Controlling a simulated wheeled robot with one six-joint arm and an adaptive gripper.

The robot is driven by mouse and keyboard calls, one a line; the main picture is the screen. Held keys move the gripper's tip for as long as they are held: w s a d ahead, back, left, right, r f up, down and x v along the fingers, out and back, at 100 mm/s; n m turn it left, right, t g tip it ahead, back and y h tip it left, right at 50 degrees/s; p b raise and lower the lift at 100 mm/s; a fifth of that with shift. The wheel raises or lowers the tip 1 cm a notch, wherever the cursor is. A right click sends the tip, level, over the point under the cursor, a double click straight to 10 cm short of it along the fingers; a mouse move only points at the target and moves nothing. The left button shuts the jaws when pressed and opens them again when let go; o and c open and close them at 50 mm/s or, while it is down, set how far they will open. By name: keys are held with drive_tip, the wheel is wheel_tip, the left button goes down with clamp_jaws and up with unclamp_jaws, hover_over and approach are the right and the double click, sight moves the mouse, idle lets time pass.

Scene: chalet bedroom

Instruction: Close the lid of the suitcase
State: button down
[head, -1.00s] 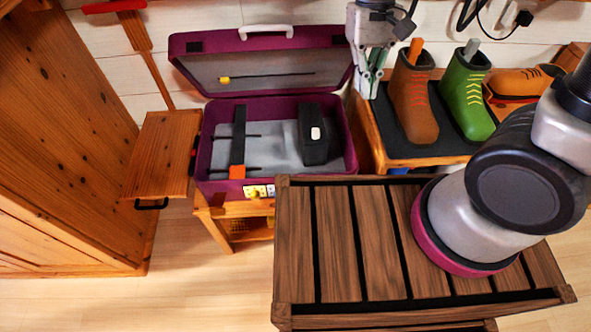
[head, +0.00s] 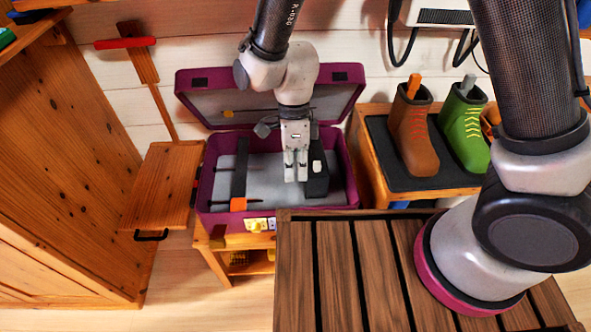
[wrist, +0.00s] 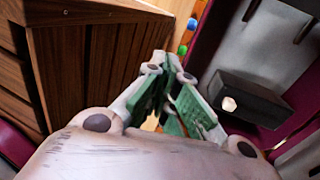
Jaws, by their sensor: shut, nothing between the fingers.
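The purple suitcase (head: 352,192) stands open on a low wooden stand in the head view. Its lid (head: 187,94) is raised at the back, leaning against or near the wall; my arm hides part of it. My gripper (head: 295,178) is shut and empty, pointing down over the base, just left of the black box. The wrist view shows the green-padded fingers (wrist: 178,120) together and the black box (wrist: 250,98) to their right.
A slatted dark wooden surface (head: 345,262) lies in front of the suitcase. A stand with a brown boot (head: 412,130) and a green boot (head: 463,128) is to the right. A wooden cabinet (head: 70,160) and a small wooden panel (head: 165,185) are on the left.

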drive_tip(key=x, duration=1)
drive_tip(key=shift+f, duration=0.35)
idle(0.9)
